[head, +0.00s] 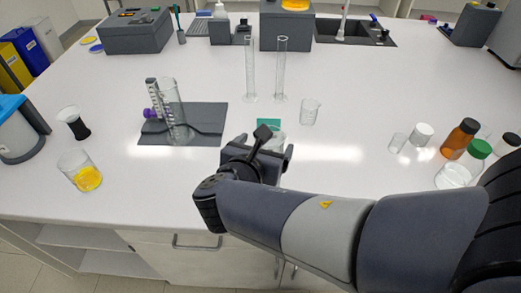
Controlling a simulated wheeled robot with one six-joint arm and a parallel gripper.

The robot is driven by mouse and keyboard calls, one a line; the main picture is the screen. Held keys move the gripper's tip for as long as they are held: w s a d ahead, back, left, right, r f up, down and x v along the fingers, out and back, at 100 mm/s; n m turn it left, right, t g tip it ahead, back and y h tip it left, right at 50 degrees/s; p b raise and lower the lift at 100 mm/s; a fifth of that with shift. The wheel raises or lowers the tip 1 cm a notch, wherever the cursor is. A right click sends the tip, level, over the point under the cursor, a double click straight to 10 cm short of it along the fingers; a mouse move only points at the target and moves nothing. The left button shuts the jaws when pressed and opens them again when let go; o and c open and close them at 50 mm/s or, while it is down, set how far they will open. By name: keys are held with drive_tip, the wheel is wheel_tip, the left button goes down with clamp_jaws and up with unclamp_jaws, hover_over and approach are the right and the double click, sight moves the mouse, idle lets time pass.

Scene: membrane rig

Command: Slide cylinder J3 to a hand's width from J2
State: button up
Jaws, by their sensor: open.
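Two tall clear glass cylinders stand upright side by side at the middle back of the white bench: a left one (250,70) and a right one (282,70). They are apart, with a narrow gap between them. No label is readable, so I cannot tell which is J2 or J3. My gripper (264,153) is open over the front middle of the bench, nearer to me than both cylinders and touching neither. Part of a clear glass vessel (273,135) shows just beyond the gripper; its lower part is hidden.
A small beaker (310,112) stands right of the cylinders. A dark mat (208,112) at left holds glassware and a purple-knobbed piece. A teal square (268,122) lies beyond the gripper. An amber bottle (460,138) and other vessels stand at right.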

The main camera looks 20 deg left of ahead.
drive_tip(key=x, duration=0.6)
drive_tip(key=shift+s, duration=0.1)
drive_tip(key=c, duration=1.3)
drive_tip(key=shift+o, duration=0.2)
drive_tip(key=w+a+p, duration=0.1)
drive_tip(key=w+a, duration=0.1)
drive_tip(key=a, duration=0.3)
drive_tip(key=shift+w+a, duration=0.3)
drive_tip(key=shift+w+a+p, duration=0.3)
drive_tip(key=shift+w+a, duration=0.1)
drive_tip(key=shift+a, duration=0.5)
drive_tip(key=shift+w+a+p, duration=0.3)
drive_tip(key=shift+w+a, duration=0.15)
drive_tip(key=shift+a, duration=0.45)
drive_tip(key=shift+w+a+p, duration=0.3)
drive_tip(key=shift+w+a, duration=0.1)
drive_tip(key=shift+a, duration=0.5)
